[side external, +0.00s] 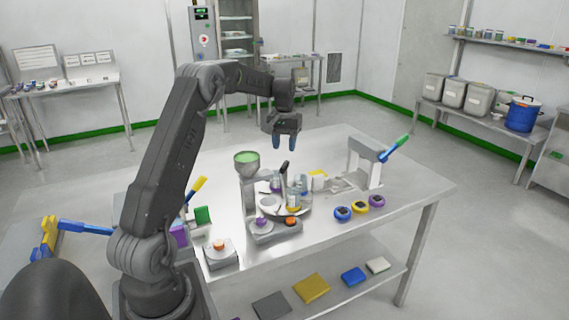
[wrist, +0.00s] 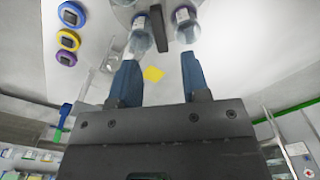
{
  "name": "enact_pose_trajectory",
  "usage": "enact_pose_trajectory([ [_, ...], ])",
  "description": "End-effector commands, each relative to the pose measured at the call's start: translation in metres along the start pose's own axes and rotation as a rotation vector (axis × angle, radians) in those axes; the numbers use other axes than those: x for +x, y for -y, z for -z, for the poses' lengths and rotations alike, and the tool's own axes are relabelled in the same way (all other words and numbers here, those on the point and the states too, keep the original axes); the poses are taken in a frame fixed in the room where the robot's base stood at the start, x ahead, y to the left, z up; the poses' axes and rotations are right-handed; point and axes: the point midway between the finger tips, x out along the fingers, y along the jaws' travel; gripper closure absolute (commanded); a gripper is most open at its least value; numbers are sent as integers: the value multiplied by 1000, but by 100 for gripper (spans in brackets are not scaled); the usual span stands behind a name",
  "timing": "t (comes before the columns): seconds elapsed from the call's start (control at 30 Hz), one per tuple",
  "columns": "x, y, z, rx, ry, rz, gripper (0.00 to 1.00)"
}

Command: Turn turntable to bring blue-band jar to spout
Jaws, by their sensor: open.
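The round turntable (side external: 306,208) sits on the steel table below a stand with a green-filled funnel (side external: 246,159). Several small clear jars (side external: 294,193) stand on it, crowded together; one shows bluish tones, but I cannot tell which has the blue band. A dark upright handle (side external: 284,170) rises among them. Two pale clear jars, one on the left (wrist: 140,40) and one on the right (wrist: 186,25), show in the wrist view beyond my fingertips. My gripper (side external: 284,147) is open and empty, pointing down above and behind the turntable; its blue fingers also show in the wrist view (wrist: 158,62).
Blue (side external: 343,213), yellow (side external: 361,204) and purple (side external: 377,200) round timers lie right of the turntable. A grey press-like device (side external: 366,163) with a blue-green lever stands at the right. A grey block (side external: 275,231) with purple and orange knobs sits in front. The table's right end is clear.

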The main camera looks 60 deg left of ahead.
Motion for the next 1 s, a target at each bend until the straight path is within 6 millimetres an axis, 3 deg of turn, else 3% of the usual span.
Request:
enact_pose_trajectory([
  [0.2,42,0,-1,1,2,0,57],
  [0.4,63,0,0,1,0,0,57],
  [0.77,69,0,0,1,-2,-1,57],
  [1.0,68,0,0,1,-2,-1,78],
])
